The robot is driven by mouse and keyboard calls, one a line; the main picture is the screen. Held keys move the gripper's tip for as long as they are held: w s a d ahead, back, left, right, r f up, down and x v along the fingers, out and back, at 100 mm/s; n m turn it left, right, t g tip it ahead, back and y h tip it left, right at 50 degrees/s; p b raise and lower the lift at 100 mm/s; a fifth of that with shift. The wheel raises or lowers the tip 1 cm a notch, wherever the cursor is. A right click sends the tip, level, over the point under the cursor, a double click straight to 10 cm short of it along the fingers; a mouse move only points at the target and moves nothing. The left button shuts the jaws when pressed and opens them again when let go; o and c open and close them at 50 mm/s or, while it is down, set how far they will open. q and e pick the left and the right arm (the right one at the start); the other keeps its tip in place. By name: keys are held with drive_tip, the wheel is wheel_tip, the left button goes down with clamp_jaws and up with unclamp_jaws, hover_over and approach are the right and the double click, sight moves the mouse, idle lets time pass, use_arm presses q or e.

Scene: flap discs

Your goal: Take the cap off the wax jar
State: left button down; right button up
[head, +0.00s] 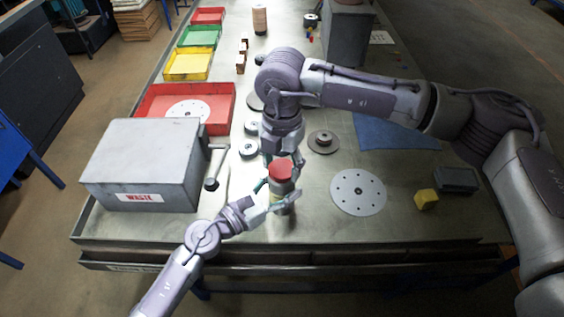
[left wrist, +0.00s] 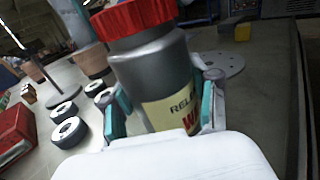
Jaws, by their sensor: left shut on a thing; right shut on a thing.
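The wax jar (head: 283,187) is a grey bottle with a red cap (head: 281,169), upright near the front middle of the bench. In the left wrist view the jar (left wrist: 150,75) shows a cream label with partly hidden lettering, and the cap (left wrist: 135,18) sits on its top. My left gripper (head: 272,201) is shut on the jar's body, with its teal pads on either side in the wrist view. My right gripper (head: 283,163) comes down from above and is shut on the red cap. The jar's base is partly hidden by the left fingers.
A grey waste box (head: 150,160) with a crank stands left of the jar. A perforated disc (head: 358,192), a yellow block (head: 426,199) and a grey block (head: 456,179) lie to the right. A red tray (head: 225,112) and several discs lie behind. The bench front has bare room.

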drive_tip(key=n, duration=3.1)
drive_tip(key=shift+r, duration=0.1)
drive_tip(key=n, duration=0.4)
drive_tip(key=shift+n, duration=0.4)
drive_tip(key=n, duration=0.4)
drive_tip(key=shift+n, duration=0.3)
drive_tip(key=n, duration=0.6)
